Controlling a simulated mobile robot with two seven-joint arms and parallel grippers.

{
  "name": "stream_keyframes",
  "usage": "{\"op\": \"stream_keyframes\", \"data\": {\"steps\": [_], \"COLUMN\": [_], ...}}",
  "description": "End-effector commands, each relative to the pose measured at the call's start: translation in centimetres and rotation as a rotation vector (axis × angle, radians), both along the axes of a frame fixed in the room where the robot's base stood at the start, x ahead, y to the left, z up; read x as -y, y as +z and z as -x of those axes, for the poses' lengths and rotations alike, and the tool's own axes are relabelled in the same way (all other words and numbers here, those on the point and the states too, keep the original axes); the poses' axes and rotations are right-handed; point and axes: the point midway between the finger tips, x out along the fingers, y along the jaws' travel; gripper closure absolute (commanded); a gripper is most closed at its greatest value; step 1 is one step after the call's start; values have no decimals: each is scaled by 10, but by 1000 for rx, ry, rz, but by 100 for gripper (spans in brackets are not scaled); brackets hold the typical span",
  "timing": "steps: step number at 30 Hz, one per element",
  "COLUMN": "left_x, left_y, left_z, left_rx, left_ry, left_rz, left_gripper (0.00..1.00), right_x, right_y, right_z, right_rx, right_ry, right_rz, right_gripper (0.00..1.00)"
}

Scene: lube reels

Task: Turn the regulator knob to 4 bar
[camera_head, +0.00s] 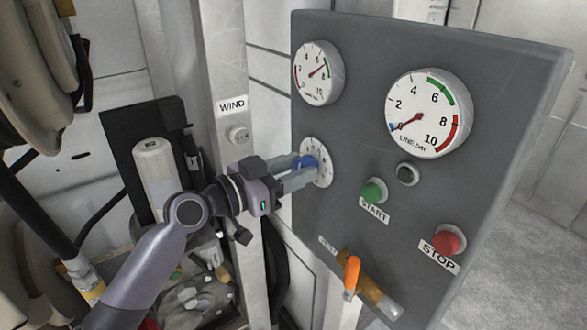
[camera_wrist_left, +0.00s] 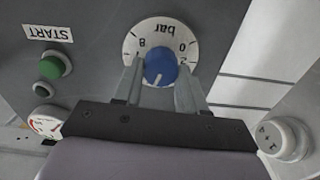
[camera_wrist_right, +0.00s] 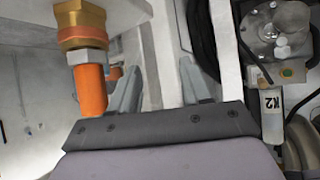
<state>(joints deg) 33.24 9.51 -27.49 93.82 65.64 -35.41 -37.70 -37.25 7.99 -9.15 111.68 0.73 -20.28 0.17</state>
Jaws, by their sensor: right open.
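The blue regulator knob (camera_head: 305,164) sits on a round white bar dial (camera_head: 325,168) on the grey panel. My left gripper (camera_head: 296,172) is at the knob, with its fingers on either side. In the left wrist view the knob (camera_wrist_left: 160,68) shows between the fingertips, which look spread wider than it. I cannot tell whether they touch it. Its white pointer mark faces the gripper side, slightly left. In that view 8, 0 and 2 show on the dial; other numbers are hidden. The line gauge (camera_head: 428,113) needle is near 0. My right gripper (camera_wrist_right: 158,85) is open and empty.
The panel holds a second gauge (camera_head: 318,72), a green START button (camera_head: 374,191), a red STOP button (camera_head: 446,241) and an orange-handled valve (camera_head: 351,274). A post with a WIND knob (camera_head: 238,134) stands left of it. In the right wrist view an orange fitting (camera_wrist_right: 90,88) is near the gripper.

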Motion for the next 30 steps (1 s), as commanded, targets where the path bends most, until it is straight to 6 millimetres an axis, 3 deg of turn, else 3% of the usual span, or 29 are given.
{"op": "stream_keyframes", "data": {"steps": [11, 30], "left_x": [0, -1], "left_y": [0, 0], "left_z": [0, -1], "left_rx": [-44, -399], "left_ry": [0, 0], "left_rz": [32, 290], "left_gripper": [89, 89], "right_x": [0, 0], "right_y": [1, 11], "right_z": [0, 0], "right_rx": [0, 1], "right_ry": [0, -1], "right_rz": [0, 0], "right_gripper": [53, 53]}}
